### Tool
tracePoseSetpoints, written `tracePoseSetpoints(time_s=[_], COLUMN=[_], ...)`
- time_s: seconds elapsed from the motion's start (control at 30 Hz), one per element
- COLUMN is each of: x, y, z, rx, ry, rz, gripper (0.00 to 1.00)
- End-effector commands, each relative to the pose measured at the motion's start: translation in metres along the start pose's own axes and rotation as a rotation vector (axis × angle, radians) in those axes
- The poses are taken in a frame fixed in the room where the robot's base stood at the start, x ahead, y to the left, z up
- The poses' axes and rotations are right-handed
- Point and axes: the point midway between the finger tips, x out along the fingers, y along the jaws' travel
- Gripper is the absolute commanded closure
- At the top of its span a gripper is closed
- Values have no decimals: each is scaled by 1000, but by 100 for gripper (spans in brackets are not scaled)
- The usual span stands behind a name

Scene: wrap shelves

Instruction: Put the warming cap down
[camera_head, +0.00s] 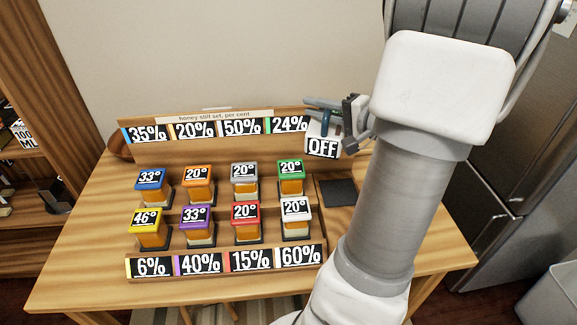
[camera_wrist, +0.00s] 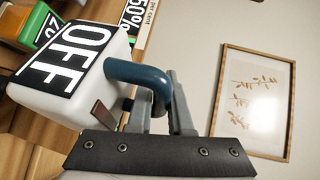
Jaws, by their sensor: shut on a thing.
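The warming cap (camera_head: 322,142) is a white block with a black "OFF" label and a dark blue handle. It also shows in the wrist view (camera_wrist: 35,105), at the left and tilted in the picture. My gripper (camera_head: 345,118) is shut on its blue handle (camera_wrist: 140,75). In the head view the cap is to the right of the upper row of percent signs, above and behind a dark square pad (camera_head: 338,192). The pad has nothing on it. The cap's underside is hidden.
Several honey jars with coloured lids stand in two rows on the wooden rack, such as the green-lidded jar (camera_head: 291,178) and the white-lidded jar (camera_head: 295,218). Percent signs line the rack's back and front (camera_head: 225,262). A fridge (camera_head: 515,130) stands at the right.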

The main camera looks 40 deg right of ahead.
Motion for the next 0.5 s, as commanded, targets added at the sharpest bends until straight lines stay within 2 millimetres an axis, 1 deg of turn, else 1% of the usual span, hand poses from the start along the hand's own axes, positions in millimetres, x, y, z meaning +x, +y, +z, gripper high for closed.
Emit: tracePoseSetpoints(time_s=[0.03,0.1,0.17,0.23,0.27,0.37,0.5], x=[-9,-18,-22,-21,-18,0,35], y=[0,0,1,3,5,14,27], z=[-6,-11,-13,-14,-13,-9,-2], rx=[1,4,7,9,9,12,12], ry=[17,30,37,41,41,39,38], rz=[1,2,3,4,4,4,3], gripper=[100,100,100,100,100,100,100])
